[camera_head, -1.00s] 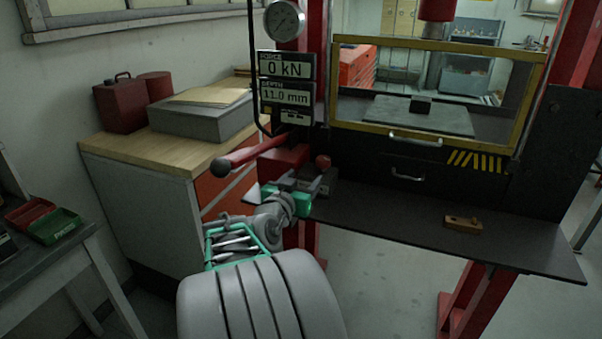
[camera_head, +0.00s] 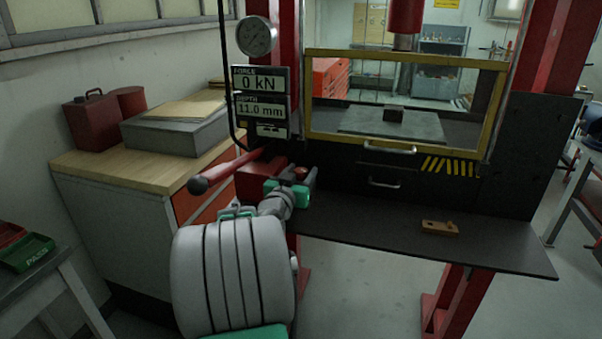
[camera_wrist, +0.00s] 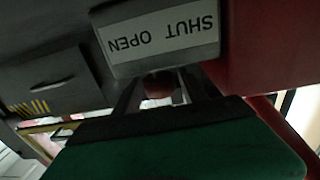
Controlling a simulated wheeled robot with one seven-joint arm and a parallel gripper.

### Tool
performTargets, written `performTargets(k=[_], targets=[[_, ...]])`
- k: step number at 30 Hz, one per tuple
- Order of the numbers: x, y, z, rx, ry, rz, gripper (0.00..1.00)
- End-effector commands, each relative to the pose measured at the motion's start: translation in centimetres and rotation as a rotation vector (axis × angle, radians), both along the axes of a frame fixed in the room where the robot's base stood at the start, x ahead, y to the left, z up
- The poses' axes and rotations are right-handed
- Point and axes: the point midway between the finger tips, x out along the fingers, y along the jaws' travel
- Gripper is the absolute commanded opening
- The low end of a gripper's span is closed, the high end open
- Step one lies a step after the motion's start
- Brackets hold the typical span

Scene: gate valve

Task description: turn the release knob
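The release knob is a small round red knob (camera_head: 301,171) on the front of the red pump block (camera_head: 258,183), left of the press. My gripper (camera_head: 292,177) is at it, with its fingers spread on either side of the knob. In the wrist view the red knob (camera_wrist: 160,86) lies between the two dark fingers of my gripper (camera_wrist: 165,92), just by a grey plate (camera_wrist: 160,38) lettered SHUT and OPEN, seen upside down. The fingers look open around the knob; contact is not clear. The knob's far side is hidden.
A red lever with a dark ball end (camera_head: 198,184) sticks out left, above my arm. The gauge display (camera_head: 260,92) reads 0 kN and 11.0 mm. A wooden block (camera_head: 440,228) lies on the dark shelf (camera_head: 375,231). A wood-topped cabinet (camera_head: 90,166) stands left.

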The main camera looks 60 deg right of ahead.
Motion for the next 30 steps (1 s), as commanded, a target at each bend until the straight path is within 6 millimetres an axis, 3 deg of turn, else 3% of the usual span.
performTargets(k=[18,30], targets=[[0.00,0.03,-0.01,0.001,0.001,0.000,0.00],[-0.24,-0.03,0.27,0.001,0.000,0.060,0.00]])
